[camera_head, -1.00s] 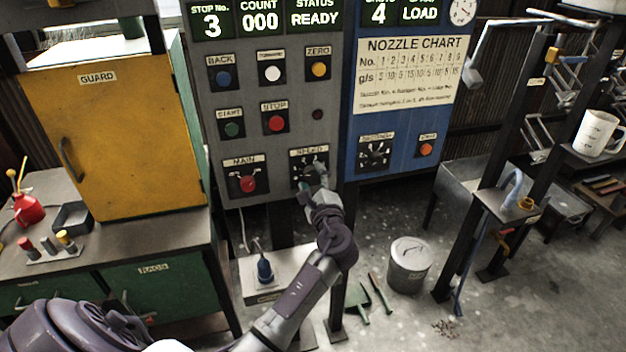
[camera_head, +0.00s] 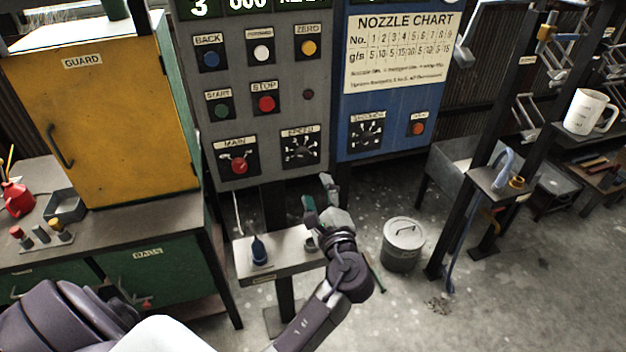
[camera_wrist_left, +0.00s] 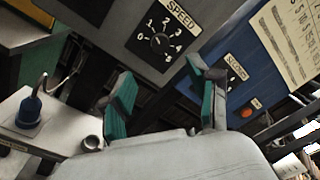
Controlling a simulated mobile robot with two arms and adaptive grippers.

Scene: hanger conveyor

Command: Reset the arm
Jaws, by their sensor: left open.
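My left gripper (camera_head: 319,194) is in the middle of the head view, below the grey control panel (camera_head: 283,95) and apart from it. Its teal-padded fingers (camera_wrist_left: 165,100) stand wide apart in the left wrist view, with nothing between them. The speed dial (camera_head: 300,146) sits on the panel above the gripper; the left wrist view shows the dial (camera_wrist_left: 160,44) labelled SPEED, ahead of the fingers. My right gripper is not seen in either view.
A blue panel (camera_head: 391,110) with a nozzle chart adjoins the grey one. A lidded metal bin (camera_head: 403,245) stands on the floor to the right. A yellow guard cabinet (camera_head: 105,120) is left.

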